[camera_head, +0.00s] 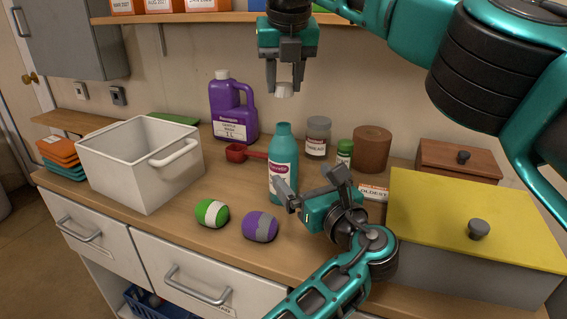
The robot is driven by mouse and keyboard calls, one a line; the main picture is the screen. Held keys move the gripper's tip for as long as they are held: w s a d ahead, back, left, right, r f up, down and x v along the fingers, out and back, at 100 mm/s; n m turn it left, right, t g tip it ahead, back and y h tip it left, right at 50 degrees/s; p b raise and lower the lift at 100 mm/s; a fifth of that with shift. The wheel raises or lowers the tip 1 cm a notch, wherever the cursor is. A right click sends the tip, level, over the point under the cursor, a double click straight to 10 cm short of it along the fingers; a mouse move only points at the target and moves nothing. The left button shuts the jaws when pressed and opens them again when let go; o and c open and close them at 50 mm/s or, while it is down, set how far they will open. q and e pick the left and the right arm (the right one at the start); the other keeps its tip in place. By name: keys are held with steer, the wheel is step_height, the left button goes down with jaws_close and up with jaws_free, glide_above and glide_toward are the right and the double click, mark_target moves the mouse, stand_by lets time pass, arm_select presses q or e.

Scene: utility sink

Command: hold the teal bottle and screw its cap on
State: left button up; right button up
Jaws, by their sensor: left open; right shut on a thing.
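The teal bottle (284,143) stands upright on the wooden counter, its neck open at the top and a label on its front. My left gripper (305,182) is open at the bottle's lower right, one finger in front of the bottle; I cannot tell whether it touches. Its fingers hide part of the bottle's lower side. My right gripper (284,84) points down, shut on a small white cap (284,90). The cap is above the bottle's mouth in the picture, clear of it.
Near the bottle are a purple jug (233,115), a red scoop (238,153), a grey-lidded jar (317,140), a green-capped jar (345,149) and two balls, green (211,213) and purple (259,226). A white tub (110,150) stands left, a yellow-lidded box (440,210) right.

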steer(key=shift+w, duration=0.4)
arm_select(q)
steer(key=shift+w, duration=0.4)
steer(key=shift+s+r, duration=0.1)
arm_select(e)
steer(key=shift+s+r, duration=0.1)
steer(key=shift+s, duration=0.05)
arm_select(q)
steer(key=x, duration=1.2)
steer(key=c, duration=1.5)
arm_select(e)
glide_above(284, 126)
steer(key=shift+f, duration=2.5)
